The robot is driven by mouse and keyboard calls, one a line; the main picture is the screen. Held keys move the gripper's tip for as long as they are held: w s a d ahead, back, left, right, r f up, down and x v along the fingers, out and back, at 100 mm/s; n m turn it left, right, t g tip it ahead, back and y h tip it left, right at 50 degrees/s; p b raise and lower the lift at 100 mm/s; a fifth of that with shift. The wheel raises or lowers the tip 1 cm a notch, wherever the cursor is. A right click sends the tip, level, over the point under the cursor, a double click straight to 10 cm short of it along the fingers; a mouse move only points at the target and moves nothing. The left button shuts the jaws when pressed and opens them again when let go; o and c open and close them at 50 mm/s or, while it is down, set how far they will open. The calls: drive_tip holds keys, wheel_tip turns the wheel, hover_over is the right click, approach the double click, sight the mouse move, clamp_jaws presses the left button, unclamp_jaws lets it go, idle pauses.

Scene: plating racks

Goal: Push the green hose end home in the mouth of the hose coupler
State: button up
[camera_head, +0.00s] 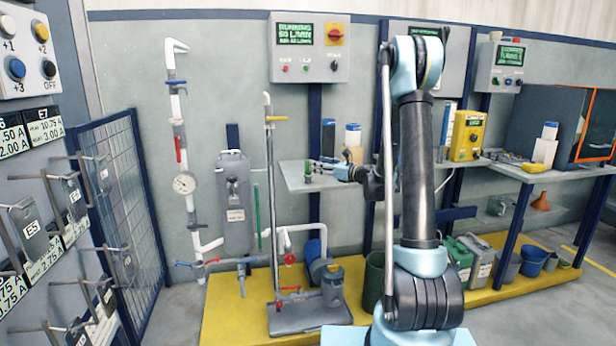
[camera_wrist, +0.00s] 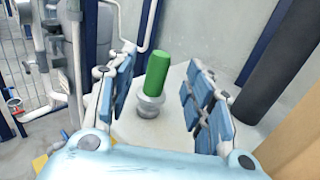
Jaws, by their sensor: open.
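The green hose end (camera_wrist: 158,72) stands up from the grey hose coupler (camera_wrist: 150,106) in the wrist view, leaning slightly to the right. Its lower end meets the coupler's mouth; how deep it sits I cannot tell. In the head view the green hose end (camera_head: 308,167) is a small upright shape on the shelf. My gripper (camera_wrist: 163,90) is open, with one blue-padded finger on each side of the hose end and a visible gap to both. In the head view my gripper (camera_head: 335,167) reaches left over the shelf, close beside the hose end.
The pale shelf (camera_head: 300,183) around the coupler is mostly bare. Blue and white bottles (camera_head: 352,135) stand at its back by the wall. A yellow box (camera_head: 467,136) stands on the bench to the right. A grey tank (camera_head: 235,200) and pipes stand to the left.

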sight(308, 162)
drive_tip(key=shift+x, duration=3.3)
clamp_jaws()
